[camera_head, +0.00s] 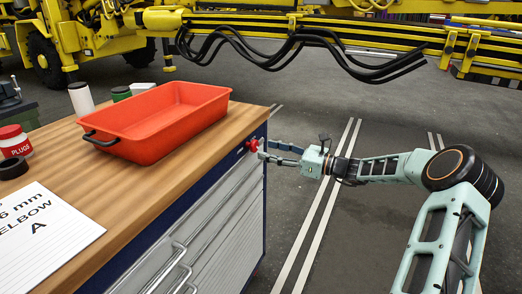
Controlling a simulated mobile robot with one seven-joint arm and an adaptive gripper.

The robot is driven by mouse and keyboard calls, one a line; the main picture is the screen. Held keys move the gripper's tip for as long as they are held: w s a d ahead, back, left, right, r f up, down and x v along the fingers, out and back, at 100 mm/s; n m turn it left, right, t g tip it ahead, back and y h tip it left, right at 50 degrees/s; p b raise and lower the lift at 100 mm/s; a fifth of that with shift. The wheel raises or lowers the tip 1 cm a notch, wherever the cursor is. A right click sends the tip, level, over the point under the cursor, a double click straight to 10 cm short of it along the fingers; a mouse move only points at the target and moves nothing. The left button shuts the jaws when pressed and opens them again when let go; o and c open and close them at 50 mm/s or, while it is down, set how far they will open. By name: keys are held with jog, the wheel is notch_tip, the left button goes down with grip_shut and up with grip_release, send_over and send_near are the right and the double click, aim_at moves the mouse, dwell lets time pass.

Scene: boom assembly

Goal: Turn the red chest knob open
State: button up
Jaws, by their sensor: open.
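The red chest knob (253,145) sits high on the right end of the chest's drawer front (215,205), just under the wooden top. My gripper (264,151) reaches in from the right, level with the knob. Its two fingers are apart and their tips are at or very near the knob's right side. I cannot tell whether they touch it or straddle it. The knob is small in view and its turn angle cannot be read.
A red-orange tray (160,125) stands on the wooden top (135,190). A paper sign (40,225), a red-lidded jar (14,142) and a black tape roll (13,168) lie left. Drawer handles (170,265) stick out below. Open floor is right; yellow machinery stands behind.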

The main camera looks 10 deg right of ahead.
aim_at(256, 147)
jog(key=shift+x, duration=1.85)
jog(key=c, duration=1.2)
jog(key=shift+o, duration=0.2)
